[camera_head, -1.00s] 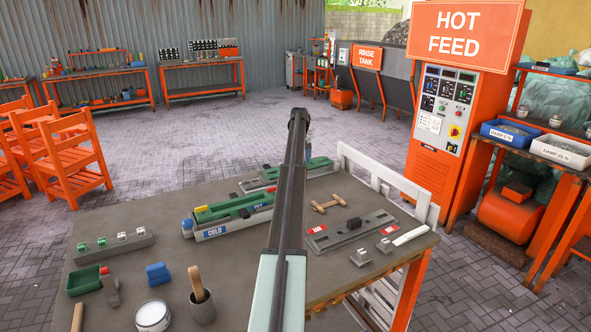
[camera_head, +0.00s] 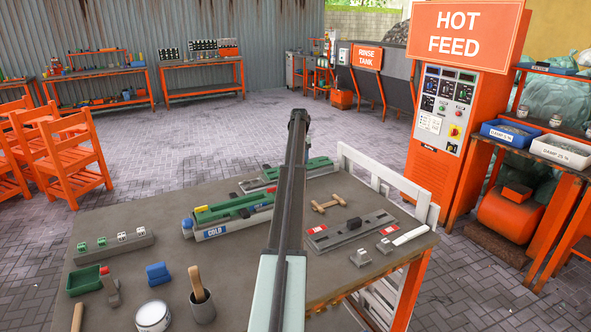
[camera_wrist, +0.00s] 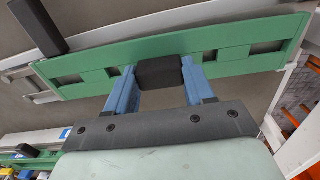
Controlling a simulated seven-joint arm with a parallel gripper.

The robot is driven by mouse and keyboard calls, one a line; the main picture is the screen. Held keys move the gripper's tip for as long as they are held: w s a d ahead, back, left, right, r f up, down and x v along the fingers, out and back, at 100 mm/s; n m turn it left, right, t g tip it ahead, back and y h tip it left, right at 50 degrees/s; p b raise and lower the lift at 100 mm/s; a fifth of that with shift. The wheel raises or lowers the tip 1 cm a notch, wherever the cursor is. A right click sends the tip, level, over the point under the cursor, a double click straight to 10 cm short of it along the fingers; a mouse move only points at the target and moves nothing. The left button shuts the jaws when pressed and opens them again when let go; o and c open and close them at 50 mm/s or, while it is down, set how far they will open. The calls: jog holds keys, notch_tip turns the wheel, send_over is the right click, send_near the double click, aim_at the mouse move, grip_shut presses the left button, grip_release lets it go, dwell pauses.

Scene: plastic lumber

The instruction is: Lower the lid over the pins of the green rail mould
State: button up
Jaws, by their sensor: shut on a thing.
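My gripper (camera_wrist: 160,80) has its two blue fingers shut on the black knob of a long green lid (camera_wrist: 232,50). The lid has several rectangular slots and looks slightly tilted in the wrist view. Pale grey mould parts (camera_wrist: 22,84) show at its left end, partly under it. In the head view the green lid (camera_head: 318,163) is at the table's far side, with my arm across its middle. The fingers are hidden there. I cannot make out the pins, or whether the lid touches the mould.
A mould marked COLD (camera_head: 235,228), with green on top, lies left of my arm. A grey plate with a black knob (camera_head: 376,222) and a wooden-handled piece (camera_head: 328,206) lie right. A pale rack (camera_head: 388,178) stands at the table's right edge. Cups and small tools occupy the front left.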

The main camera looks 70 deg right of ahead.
grip_shut()
jog(key=shift+r, duration=0.15)
jog(key=shift+r, duration=2.6)
